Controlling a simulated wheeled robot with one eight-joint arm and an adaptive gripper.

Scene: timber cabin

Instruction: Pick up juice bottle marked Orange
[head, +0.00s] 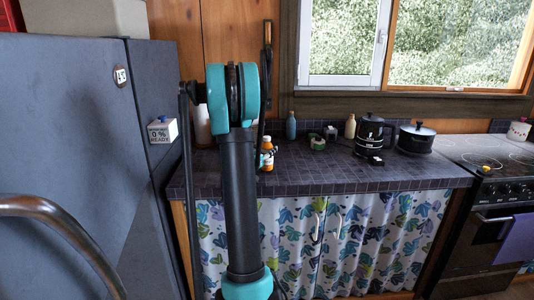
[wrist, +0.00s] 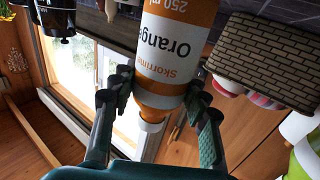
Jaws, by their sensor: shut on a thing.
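The juice bottle is orange with a white label reading "Orange" and "250 ml", and it fills the top middle of the wrist view (wrist: 176,50). It appears upside down there, its white cap toward the bottom. My gripper (wrist: 160,92) is shut on the bottle, one finger on each side near its shoulder. In the head view the bottle (head: 267,150) shows small and upright at the counter's left part, just right of my arm. My arm hides most of the gripper there, and I cannot tell whether the bottle touches the counter.
The tiled counter (head: 340,177) holds a black kettle (head: 370,132), a dark pot (head: 415,138), a blue bottle (head: 291,125) and a cream bottle (head: 350,126) farther right. A stove (head: 490,200) stands at the right. A grey fridge (head: 75,130) is close on the left.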

